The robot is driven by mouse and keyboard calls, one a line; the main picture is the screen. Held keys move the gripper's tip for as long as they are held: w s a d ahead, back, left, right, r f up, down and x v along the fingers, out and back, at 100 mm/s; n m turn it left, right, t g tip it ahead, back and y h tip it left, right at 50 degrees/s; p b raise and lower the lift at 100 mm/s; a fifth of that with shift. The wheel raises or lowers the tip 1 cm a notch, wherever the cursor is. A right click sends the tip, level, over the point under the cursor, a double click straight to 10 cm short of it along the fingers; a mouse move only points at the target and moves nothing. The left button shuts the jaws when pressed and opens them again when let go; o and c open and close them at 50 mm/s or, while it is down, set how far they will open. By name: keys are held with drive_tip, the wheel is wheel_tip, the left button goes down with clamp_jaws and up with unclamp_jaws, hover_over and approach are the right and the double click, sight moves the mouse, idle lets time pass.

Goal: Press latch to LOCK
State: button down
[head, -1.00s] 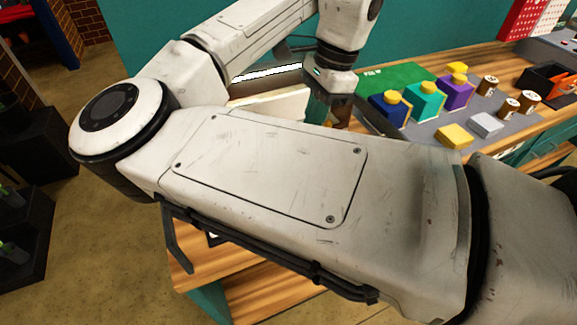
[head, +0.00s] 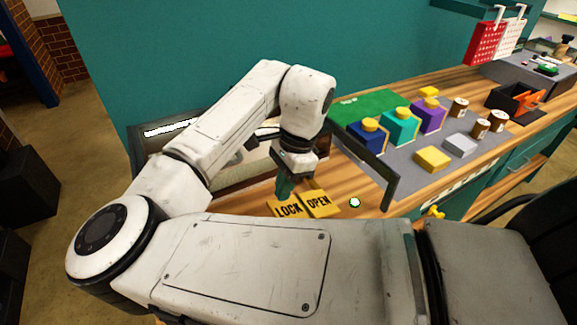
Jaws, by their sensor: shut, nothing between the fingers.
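Two yellow plates lie side by side on the wooden counter in the head view, the LOCK plate (head: 288,208) on the left and the OPEN plate (head: 319,203) on the right. A teal upright piece (head: 284,187) stands just behind the LOCK plate; it may be the latch, but I cannot tell for sure. My gripper (head: 296,168) points down directly above and behind the plates, close to the teal piece. It is shut and empty. Its fingertips are small and partly hidden, so I cannot tell whether they touch the teal piece.
A dark bar (head: 367,169) stands out over the counter right of my gripper. Several coloured blocks and small jars stand on a grey mat (head: 398,173) beyond it. A small white-and-green object (head: 355,203) lies right of the OPEN plate. A dark-framed case (head: 142,140) is behind my arm.

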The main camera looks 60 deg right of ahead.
sight(275, 214)
drive_tip(key=shift+p+x, duration=0.35)
drive_tip(key=shift+x, duration=2.15)
drive_tip(key=g+h, duration=0.1)
drive_tip(key=f+g+h+b, duration=0.1)
drive_tip(key=shift+w+a+f+h+b, duration=0.2)
drive_tip(key=shift+a+h+b, duration=0.1)
drive_tip(key=shift+a+h, duration=0.1)
drive_tip(key=shift+w+a+f+h+b, duration=0.1)
drive_tip(key=shift+w+f+h+b, duration=0.05)
drive_tip(key=shift+f+h+b, duration=0.3)
drive_tip(key=shift+w+a+f+g+b, duration=0.15)
drive_tip(key=shift+f+g+b, duration=0.15)
drive_tip(key=shift+f+b, duration=0.4)
drive_tip(key=shift+a+f+g+h+b, duration=0.15)
drive_tip(key=shift+f+g+h+b, duration=0.2)
drive_tip(key=shift+h+b, duration=0.3)
drive_tip(key=shift+r, duration=0.1)
